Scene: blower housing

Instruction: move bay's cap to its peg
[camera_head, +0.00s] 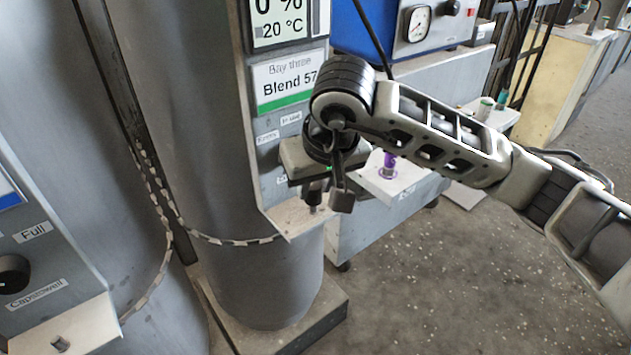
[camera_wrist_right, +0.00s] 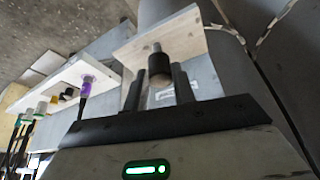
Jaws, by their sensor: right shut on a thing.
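My right gripper (camera_head: 327,198) reaches in from the right in front of the bay three panel (camera_head: 290,85). It is shut on a small black cap (camera_wrist_right: 159,68), which shows between its two fingers in the right wrist view. The cap is at the small pale shelf (camera_head: 290,217) below the panel. A short grey metal peg (camera_wrist_right: 157,47) on that shelf shows just beyond the cap. I cannot tell whether cap and peg touch. In the head view the gripper partly hides the cap and peg. My left gripper is not in view.
Another shelf with a grey peg (camera_head: 60,343) is at the lower left, below a black knob (camera_head: 12,276). A purple cap (camera_head: 389,164) stands on a white ledge (camera_head: 400,182) just right of the gripper. A chain (camera_head: 230,240) hangs around the grey column. Floor at lower right is clear.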

